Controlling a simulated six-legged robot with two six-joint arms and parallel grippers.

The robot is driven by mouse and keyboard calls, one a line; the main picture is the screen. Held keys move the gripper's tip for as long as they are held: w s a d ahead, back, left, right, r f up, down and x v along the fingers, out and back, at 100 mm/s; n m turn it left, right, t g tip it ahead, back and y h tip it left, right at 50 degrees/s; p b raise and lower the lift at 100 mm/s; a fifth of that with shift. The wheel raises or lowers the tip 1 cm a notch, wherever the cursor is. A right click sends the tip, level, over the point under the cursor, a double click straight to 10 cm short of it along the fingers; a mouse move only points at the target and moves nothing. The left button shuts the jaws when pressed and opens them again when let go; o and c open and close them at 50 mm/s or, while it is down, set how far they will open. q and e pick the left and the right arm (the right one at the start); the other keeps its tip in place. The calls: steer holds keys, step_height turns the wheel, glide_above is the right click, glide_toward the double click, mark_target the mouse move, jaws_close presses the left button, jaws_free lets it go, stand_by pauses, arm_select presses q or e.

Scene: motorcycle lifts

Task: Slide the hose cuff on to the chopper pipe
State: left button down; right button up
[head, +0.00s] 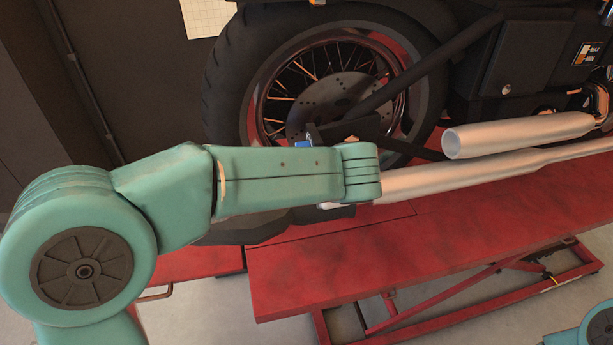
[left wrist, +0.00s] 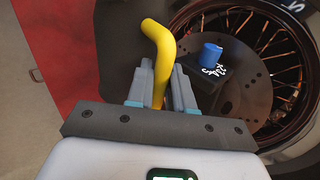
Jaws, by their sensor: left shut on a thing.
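The chopper's silver exhaust pipes run in from the right in the head view. The upper pipe (head: 520,134) has an open end facing left. The lower pipe (head: 440,180) passes behind my left arm, which hides part of it. My left gripper (left wrist: 160,82) is shut on a yellow bent hose-like piece (left wrist: 160,45) in the left wrist view. I cannot make out a separate cuff on it. In the head view my left arm hides the gripper and the yellow piece. My right gripper is not in view.
The spoked rear wheel (head: 292,82) stands behind my left arm. A blue cap (left wrist: 211,52) on a dark block is close to the right of my left gripper. The red lift (head: 330,262) lies below the pipes.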

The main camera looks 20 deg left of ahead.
arm_select(q)
steer(key=shift+w+d+p, duration=0.15)
steer(key=shift+w+d, duration=0.45)
steer(key=shift+d, duration=0.25)
steer(key=shift+w+d+p, duration=0.15)
steer(key=shift+w+d, duration=0.45)
steer(key=shift+d, duration=0.2)
steer(key=c, duration=0.9)
jaws_free()
steer(key=shift+s, duration=0.1)
